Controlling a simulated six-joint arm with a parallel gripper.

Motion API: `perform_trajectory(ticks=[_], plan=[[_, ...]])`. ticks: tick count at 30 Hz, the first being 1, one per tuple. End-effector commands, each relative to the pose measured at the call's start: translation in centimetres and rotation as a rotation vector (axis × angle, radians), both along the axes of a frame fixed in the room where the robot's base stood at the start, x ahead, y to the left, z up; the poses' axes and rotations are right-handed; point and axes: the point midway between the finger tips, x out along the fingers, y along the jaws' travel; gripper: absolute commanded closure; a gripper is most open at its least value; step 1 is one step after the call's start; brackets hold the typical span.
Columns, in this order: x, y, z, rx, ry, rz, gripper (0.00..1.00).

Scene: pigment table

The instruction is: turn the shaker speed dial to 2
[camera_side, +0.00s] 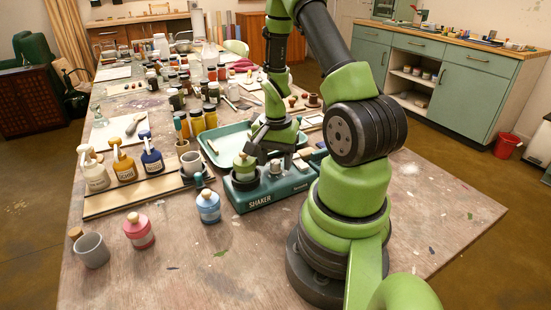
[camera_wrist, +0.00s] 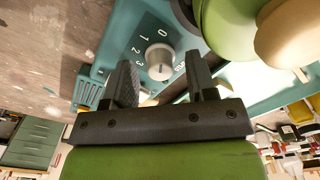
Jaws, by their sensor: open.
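The shaker (camera_side: 262,197) is a teal box on the table in the side view. Its grey-white speed dial (camera_wrist: 159,60) shows in the wrist view, with the marks 0, 1, 2 and 3 printed around it. I cannot tell for sure which mark the dial points to. My gripper (camera_wrist: 161,72) is open, with one dark finger on each side of the dial in the picture. I cannot tell whether the fingers touch it. In the side view my gripper (camera_side: 284,152) is low over the shaker, and the dial is not clear there.
A teal tray (camera_side: 213,153) lies behind. A blue bottle (camera_side: 208,207) stands left of the shaker.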

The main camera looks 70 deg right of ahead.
Motion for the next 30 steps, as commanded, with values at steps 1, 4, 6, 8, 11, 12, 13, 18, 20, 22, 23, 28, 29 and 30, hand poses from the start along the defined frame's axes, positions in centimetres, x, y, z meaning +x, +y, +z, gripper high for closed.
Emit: perform_trajectory(ticks=[1,4,6,8,11,12,13,18,20,22,23,28,29,30], plan=[[0.0,0.0,-0.08,0.0,0.0,0.0,0.48],[0.0,0.0,-0.09,0.0,0.0,0.0,0.48],[0.0,0.0,-0.07,0.0,0.0,0.0,0.48],[0.0,0.0,-0.07,0.0,0.0,0.0,0.55],[0.0,0.0,-0.06,0.0,0.0,0.0,0.78],[0.0,0.0,-0.06,0.0,0.0,0.0,0.87],[0.0,0.0,-0.05,0.0,0.0,0.0,0.94],[-0.01,0.01,-0.04,0.0,0.0,0.003,0.97],[-0.01,0.01,-0.04,0.001,0.0,0.008,0.97],[-0.01,0.01,-0.04,0.001,0.0,0.021,0.97],[-0.01,0.02,-0.04,0.001,0.0,0.029,0.97],[-0.01,0.04,-0.03,0.002,0.0,0.105,0.97],[-0.01,0.04,-0.03,0.002,0.0,0.124,0.97],[0.0,0.05,-0.03,0.003,0.0,0.153,0.97]])
